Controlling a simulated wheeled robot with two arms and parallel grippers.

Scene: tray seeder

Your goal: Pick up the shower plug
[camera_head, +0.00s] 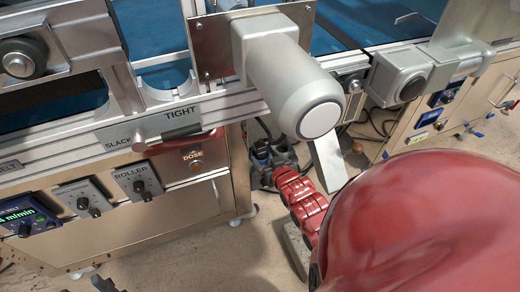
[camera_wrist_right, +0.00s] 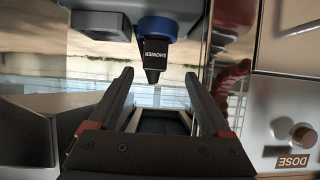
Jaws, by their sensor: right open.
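The shower plug (camera_wrist_right: 155,57) is a black block with a tapered end and the white word SHOWER, upside down in the right wrist view. It sits against a blue round fitting (camera_wrist_right: 156,28). My right gripper (camera_wrist_right: 160,76) is open. Its two dark fingers reach toward the plug, one on each side of its line, with nothing between them. In the head view my right gripper (camera_head: 270,155) is small and partly hidden in the gap under the machine; I cannot make out the plug there.
The DOSE panel (camera_head: 194,160) stands close to the left of my right gripper in the head view. A grey motor (camera_head: 295,90) overhangs the gap. Another steel cabinet (camera_head: 470,110) stands to the right, with cables between. My red arm covers the lower right.

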